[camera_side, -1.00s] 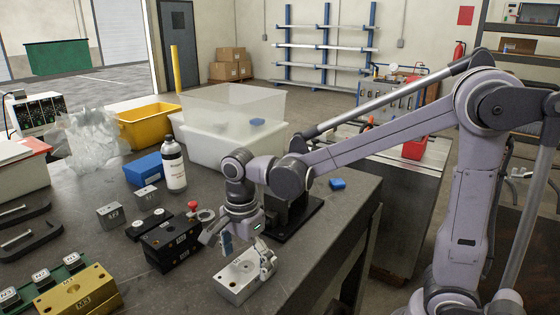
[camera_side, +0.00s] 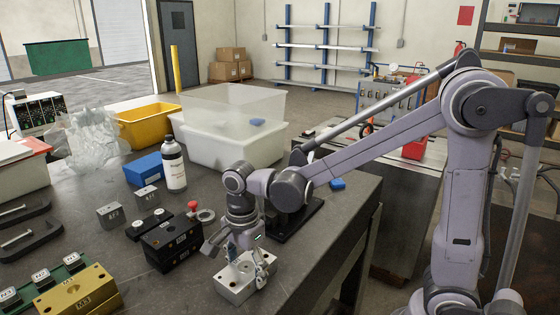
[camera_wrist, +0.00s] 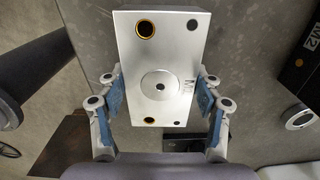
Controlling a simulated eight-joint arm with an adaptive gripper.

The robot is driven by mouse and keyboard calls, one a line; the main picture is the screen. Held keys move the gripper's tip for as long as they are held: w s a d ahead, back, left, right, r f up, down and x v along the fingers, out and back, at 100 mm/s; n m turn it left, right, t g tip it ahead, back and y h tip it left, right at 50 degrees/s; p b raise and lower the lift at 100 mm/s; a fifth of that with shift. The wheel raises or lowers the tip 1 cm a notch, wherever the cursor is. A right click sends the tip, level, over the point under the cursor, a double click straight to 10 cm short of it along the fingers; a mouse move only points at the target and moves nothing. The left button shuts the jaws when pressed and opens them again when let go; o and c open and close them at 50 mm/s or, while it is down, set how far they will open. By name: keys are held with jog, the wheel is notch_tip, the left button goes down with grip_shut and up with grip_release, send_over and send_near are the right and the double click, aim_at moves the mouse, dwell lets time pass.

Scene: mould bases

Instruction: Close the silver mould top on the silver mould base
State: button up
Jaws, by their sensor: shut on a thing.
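A silver mould block (camera_side: 235,289) sits near the table's front edge in the side view, partly hidden by my gripper (camera_side: 243,262). In the wrist view the silver block (camera_wrist: 160,50) fills the middle, with a round ring and hole at its centre, a brass-rimmed hole, darker holes and an M label. My gripper (camera_wrist: 160,103) has blue-padded fingers on both long sides of it and is shut on it. I take its ringed upper face for the silver mould top. I cannot tell from these views where the top and the base part, or whether they are fully seated.
A black mould (camera_side: 170,246) stands close to the left of the silver block, with a gold mould (camera_side: 80,292) at the front left. A white bottle (camera_side: 174,166) and a blue box (camera_side: 143,169) stand farther back.

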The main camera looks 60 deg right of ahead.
aim_at(246, 267)
jog(key=shift+r, duration=1.3)
jog(key=shift+r, duration=0.25)
notch_tip(246, 267, up, 25)
jog(key=w+d, duration=0.3)
jog(key=d, duration=1)
jog(key=w+d, duration=0.4)
jog(key=d, duration=0.9)
jog(key=shift+n, duration=0.3)
jog(key=shift+s+a+f, duration=0.1)
jog(key=shift+s+f, duration=0.05)
jog(key=shift+f, duration=5.5)
jog(key=shift+f, duration=0.85)
